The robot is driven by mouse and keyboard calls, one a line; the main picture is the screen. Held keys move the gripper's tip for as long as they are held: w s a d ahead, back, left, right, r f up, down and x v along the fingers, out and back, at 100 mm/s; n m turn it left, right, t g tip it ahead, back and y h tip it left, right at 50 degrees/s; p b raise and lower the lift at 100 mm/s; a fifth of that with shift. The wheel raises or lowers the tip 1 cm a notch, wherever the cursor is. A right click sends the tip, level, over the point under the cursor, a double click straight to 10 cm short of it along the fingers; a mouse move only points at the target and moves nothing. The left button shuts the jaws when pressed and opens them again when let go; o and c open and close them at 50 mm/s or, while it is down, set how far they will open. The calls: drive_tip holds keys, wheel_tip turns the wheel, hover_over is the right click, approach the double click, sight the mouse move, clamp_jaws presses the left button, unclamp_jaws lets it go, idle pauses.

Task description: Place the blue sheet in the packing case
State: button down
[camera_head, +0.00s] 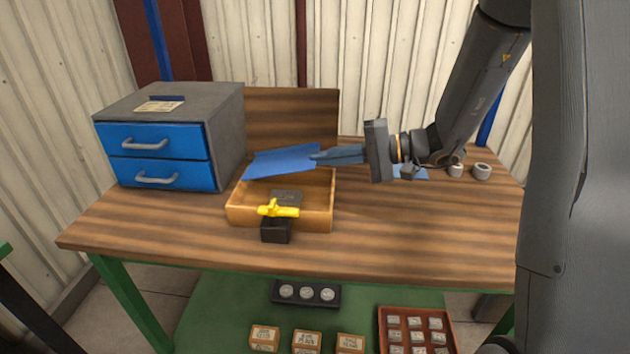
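The blue sheet (281,161) is tilted above the back part of the packing case (247,213), a shallow open wooden box on the workbench. My gripper (318,157) reaches in from the right, its fingers at the sheet's right edge and appearing closed on it. The sheet covers part of the case's back rim; I cannot tell whether it touches the rim. A grey flat piece (287,196) lies inside the case. A brown panel (290,110) stands upright behind the case.
A black block (276,231) with a yellow piece (279,209) stands at the case's front. A grey cabinet (222,118) with blue drawers stands left. Grey rings (482,171) and a small blue piece (421,174) lie right. The bench's right front is clear.

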drive_tip(key=shift+d+f+p, duration=0.1)
drive_tip(key=shift+f+p, duration=0.3)
drive_tip(key=shift+f, duration=2.4)
drive_tip(key=shift+f, duration=0.15)
drive_tip(key=shift+f+b, duration=0.35)
drive_tip(key=shift+b, duration=0.1)
drive_tip(key=shift+f, duration=0.15)
drive_tip(key=c, duration=2)
unclamp_jaws()
drive_tip(key=shift+c, duration=0.2)
